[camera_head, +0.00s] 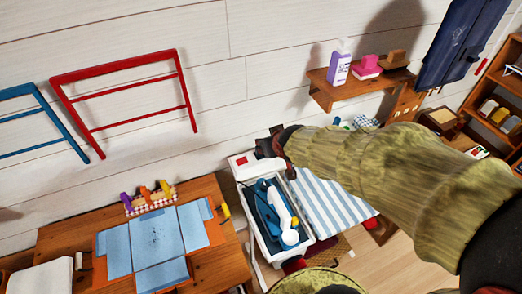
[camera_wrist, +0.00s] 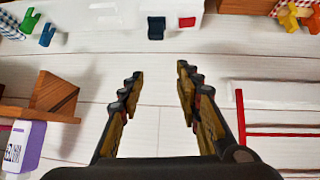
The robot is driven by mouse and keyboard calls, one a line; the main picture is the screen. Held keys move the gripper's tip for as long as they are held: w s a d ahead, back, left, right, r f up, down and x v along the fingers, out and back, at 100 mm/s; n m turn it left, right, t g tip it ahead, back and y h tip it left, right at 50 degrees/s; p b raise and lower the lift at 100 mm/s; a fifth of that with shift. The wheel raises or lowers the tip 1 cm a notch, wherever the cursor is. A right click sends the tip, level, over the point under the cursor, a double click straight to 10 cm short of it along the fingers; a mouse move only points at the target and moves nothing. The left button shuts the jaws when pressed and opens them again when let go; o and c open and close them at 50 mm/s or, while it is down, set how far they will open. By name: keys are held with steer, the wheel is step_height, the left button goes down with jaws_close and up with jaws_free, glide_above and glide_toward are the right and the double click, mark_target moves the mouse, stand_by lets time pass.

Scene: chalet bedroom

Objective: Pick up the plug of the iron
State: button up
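The blue and white iron (camera_head: 280,222) rests in a white tray (camera_head: 262,250) at the end of the ironing board, low centre in the head view. A white unit (camera_head: 240,172) with a red part stands behind it. In the wrist view the white unit (camera_wrist: 176,8) is at the top edge, with a small dark blue piece (camera_wrist: 156,27) beside a red one (camera_wrist: 187,22). The dark blue piece may be the plug; I cannot tell for sure. My gripper (camera_wrist: 158,76) is open and empty, its fingers apart from that piece. In the head view my gripper (camera_head: 270,145) is by the wall, near the unit.
The striped ironing board (camera_head: 325,200) lies below my arm. A wooden wall shelf (camera_head: 345,92) with a purple-labelled bottle (camera_head: 338,68) is on the right. A wooden table (camera_head: 75,232) stands at left. A red frame (camera_head: 125,75) hangs on the wall.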

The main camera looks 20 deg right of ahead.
steer(key=o, duration=0.4)
steer(key=shift+t, duration=0.9)
steer(key=w+d+f, duration=0.1)
steer(key=w+f, duration=0.1)
steer(key=w+f+p, duration=0.1)
steer(key=w+f, duration=0.1)
steer(key=f, duration=0.1)
steer(key=w+d+f, duration=0.1)
steer(key=w+f, duration=0.2)
steer(key=shift+d, duration=0.35)
steer(key=shift+c, duration=0.2)
steer(key=shift+o, duration=0.6)
step_height(320, 180, down, 8)
steer(key=w+t+y+p, duration=0.1)
steer(key=t+p, duration=0.1)
steer(key=shift+w+d, duration=0.2)
steer(key=shift+d, duration=0.2)
steer(key=shift+t, duration=0.5)
steer(key=shift+f+x, duration=0.25)
steer(key=shift+x, duration=1.7)
steer(key=shift+f+x, duration=0.25)
steer(key=shift+x, duration=1.7)
